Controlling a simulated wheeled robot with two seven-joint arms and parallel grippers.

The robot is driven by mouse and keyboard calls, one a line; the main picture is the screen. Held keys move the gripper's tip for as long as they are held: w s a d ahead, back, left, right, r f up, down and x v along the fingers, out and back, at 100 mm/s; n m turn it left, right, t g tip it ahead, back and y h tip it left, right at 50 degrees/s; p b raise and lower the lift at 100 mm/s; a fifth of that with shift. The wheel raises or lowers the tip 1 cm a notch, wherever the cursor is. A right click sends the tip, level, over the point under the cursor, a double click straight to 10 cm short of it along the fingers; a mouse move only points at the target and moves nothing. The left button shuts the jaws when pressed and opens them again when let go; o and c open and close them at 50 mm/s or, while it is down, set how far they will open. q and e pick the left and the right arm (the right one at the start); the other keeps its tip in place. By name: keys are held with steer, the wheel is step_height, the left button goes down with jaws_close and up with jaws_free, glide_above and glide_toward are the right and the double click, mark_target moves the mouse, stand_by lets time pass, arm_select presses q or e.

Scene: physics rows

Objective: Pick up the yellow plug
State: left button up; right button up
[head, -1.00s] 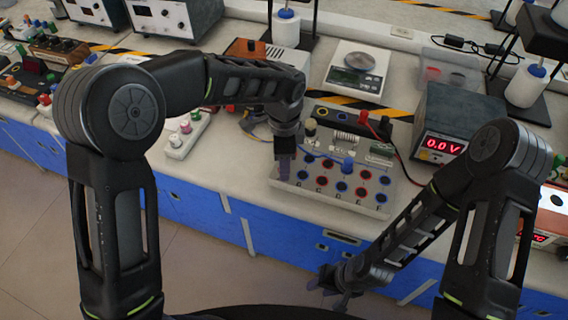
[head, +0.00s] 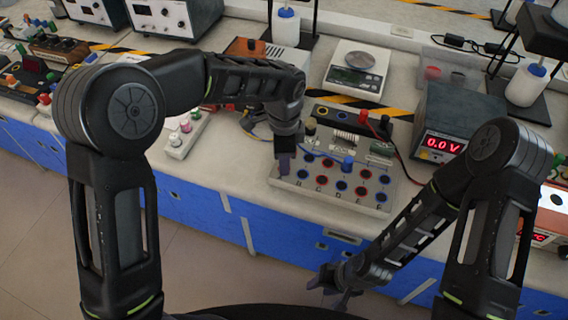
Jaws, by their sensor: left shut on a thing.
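My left gripper (head: 284,164) points down over the left end of a pale socket board (head: 310,204) with red, blue and black ringed sockets. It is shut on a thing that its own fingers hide. I cannot make out a yellow plug in this view. A blue plug (head: 348,163) stands upright in the board, to the right of the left gripper. My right gripper (head: 330,288) is low in front of the bench, away from the board, with its fingers apart and nothing seen between them.
A power supply (head: 450,125) reading 0.0 V stands right of the board. A scale (head: 357,68) is behind it. A small strip with knobs (head: 184,135) lies to the left. Red and blue leads run around the board. The floor (head: 200,255) in front is clear.

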arm_select(q)
jaws_close()
steer(key=shift+r, duration=0.55)
step_height(320, 180, up, 9)
steer(key=shift+b, duration=0.45)
steer(key=shift+f, duration=0.1)
